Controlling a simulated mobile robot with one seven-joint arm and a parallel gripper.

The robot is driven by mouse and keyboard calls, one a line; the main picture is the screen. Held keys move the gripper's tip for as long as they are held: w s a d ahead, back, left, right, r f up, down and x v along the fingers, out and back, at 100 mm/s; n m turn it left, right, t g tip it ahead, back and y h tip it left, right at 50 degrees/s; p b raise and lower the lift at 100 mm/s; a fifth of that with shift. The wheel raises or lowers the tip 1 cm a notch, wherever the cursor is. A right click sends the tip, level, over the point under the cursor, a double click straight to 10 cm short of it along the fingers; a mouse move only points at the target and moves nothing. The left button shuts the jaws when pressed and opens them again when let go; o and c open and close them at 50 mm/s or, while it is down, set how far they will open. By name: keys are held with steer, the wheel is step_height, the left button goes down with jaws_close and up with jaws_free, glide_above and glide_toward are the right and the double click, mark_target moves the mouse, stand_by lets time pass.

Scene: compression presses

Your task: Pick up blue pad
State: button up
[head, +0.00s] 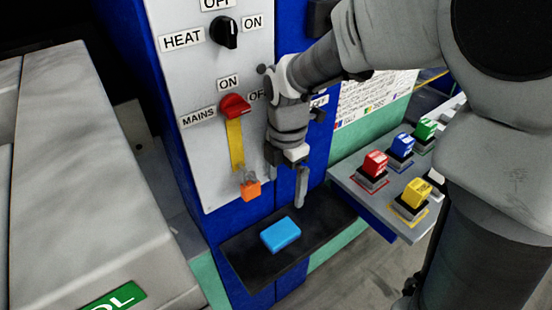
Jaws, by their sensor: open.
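The blue pad (281,234) is a small light-blue block. It lies flat on a black shelf (262,265) that sticks out from the front of the blue machine. My gripper (286,185) is above the pad and a little behind it in the head view, with its fingers pointing down. The fingers are apart and nothing is between them. The gripper does not touch the pad, and the pad is fully visible.
A grey tray (365,200) with several coloured blocks is at right. A grey machine cover (85,180) fills the left.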

steer(key=b, duration=0.3)
glide_above(285, 229)
step_height(285, 229, down, 11)
steer(key=shift+w+a+r, duration=0.1)
steer(key=shift+a+r, duration=0.05)
steer(key=shift+r, duration=0.05)
steer(key=shift+f+b, duration=0.75)
steer(key=shift+f, duration=1.9)
steer(key=shift+c, duration=0.3)
steer(key=c, duration=1.2)
